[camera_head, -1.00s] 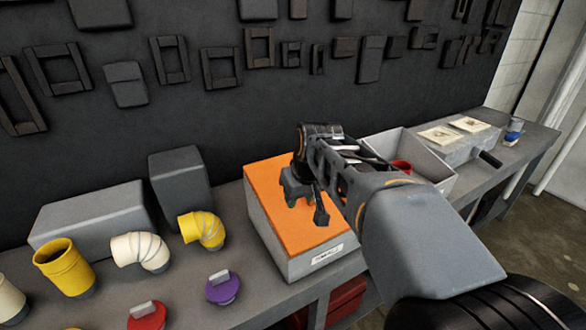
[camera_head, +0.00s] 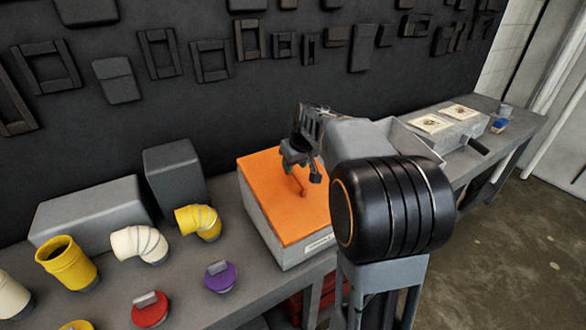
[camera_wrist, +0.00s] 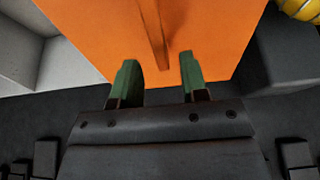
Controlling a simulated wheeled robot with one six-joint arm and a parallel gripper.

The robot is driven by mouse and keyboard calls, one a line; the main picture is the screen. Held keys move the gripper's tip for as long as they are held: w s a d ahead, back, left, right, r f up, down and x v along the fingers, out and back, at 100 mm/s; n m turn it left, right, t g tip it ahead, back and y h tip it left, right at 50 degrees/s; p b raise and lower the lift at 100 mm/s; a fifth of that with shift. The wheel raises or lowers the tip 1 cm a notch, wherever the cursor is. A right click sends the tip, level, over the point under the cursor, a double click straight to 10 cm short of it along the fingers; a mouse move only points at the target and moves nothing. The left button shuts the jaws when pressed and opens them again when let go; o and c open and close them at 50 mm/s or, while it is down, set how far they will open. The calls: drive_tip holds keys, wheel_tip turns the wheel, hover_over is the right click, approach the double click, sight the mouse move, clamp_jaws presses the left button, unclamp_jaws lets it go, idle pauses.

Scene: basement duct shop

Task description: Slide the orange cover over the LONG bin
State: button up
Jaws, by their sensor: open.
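The orange cover (camera_head: 267,209) lies on top of a grey bin (camera_head: 304,254) in the middle of the bench. The bin's front label is too small to read. A raised orange bar handle (camera_head: 301,187) stands on the cover. My gripper (camera_head: 297,161) is over the far part of the cover. The orange handle (camera_wrist: 155,30) runs just ahead of the gap, over the cover (camera_wrist: 95,25). A second, open grey bin (camera_head: 418,140) stands to the right, mostly hidden by my arm.
Yellow (camera_head: 199,222) and white (camera_head: 140,244) elbow pipes, a purple-capped piece (camera_head: 220,277) and a red one (camera_head: 150,308) stand left on the bench. Grey blocks (camera_head: 88,219) stand behind. A grey box with cards (camera_head: 455,132) sits at the far right.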

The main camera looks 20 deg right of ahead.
sight(294, 183)
drive_tip(key=shift+x, duration=1.8)
clamp_jaws()
